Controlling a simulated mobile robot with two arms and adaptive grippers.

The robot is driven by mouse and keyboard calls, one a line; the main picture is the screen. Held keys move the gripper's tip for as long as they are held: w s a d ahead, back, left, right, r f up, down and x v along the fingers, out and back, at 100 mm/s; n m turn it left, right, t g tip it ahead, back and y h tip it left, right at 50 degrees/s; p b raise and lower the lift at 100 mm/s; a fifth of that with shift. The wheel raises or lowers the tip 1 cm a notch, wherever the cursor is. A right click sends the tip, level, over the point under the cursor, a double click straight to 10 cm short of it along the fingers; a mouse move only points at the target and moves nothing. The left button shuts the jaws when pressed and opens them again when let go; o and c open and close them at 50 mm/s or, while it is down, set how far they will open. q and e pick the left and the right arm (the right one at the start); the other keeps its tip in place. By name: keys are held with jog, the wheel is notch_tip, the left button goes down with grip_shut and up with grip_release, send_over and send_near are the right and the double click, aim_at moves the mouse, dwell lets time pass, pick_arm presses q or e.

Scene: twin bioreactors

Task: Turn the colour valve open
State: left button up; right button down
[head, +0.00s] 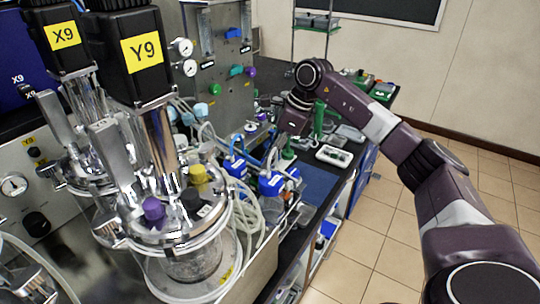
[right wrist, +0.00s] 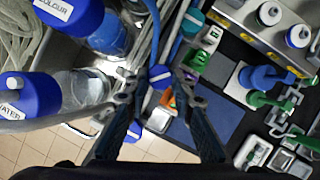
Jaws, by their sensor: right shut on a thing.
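The colour bottle shows in the right wrist view with its blue cap (right wrist: 68,14) marked "COLOUR", at the top left. A small blue valve handle (right wrist: 159,74) sits on the tubing beside it. My right gripper (right wrist: 159,79) has its two dark fingers on either side of this handle and is shut on it. How far the handle is turned cannot be told. In the head view my right gripper (head: 272,153) reaches down beside the blue-capped bottles (head: 273,184), and the handle is too small to make out there. My left gripper is not in view.
The water bottle (right wrist: 80,88) lies close to the left of the right gripper in the wrist view. Loose clear tubing (head: 248,218) hangs near the bottles. Bioreactor Y9 (head: 190,215) stands to the left. A blue mat (head: 318,184) on the bench is mostly clear.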

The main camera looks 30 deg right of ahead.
jog(key=n, duration=0.1)
jog(key=n+g, duration=0.1)
jog(key=n, duration=0.1)
jog(key=n+y+p, duration=0.1)
jog(key=shift+w+d+r+g, duration=0.1)
jog(key=shift+w+r+g, duration=0.05)
jog(key=shift+w+g, duration=0.15)
jog(key=shift+w+n+g, duration=0.1)
jog(key=shift+n+g, duration=0.6)
jog(key=shift+n, duration=1.4)
jog(key=c, duration=1.7)
grip_release()
jog(key=shift+o, duration=0.2)
jog(key=v, duration=1.2)
jog(key=shift+d+f, duration=0.1)
jog(key=shift+f, duration=0.1)
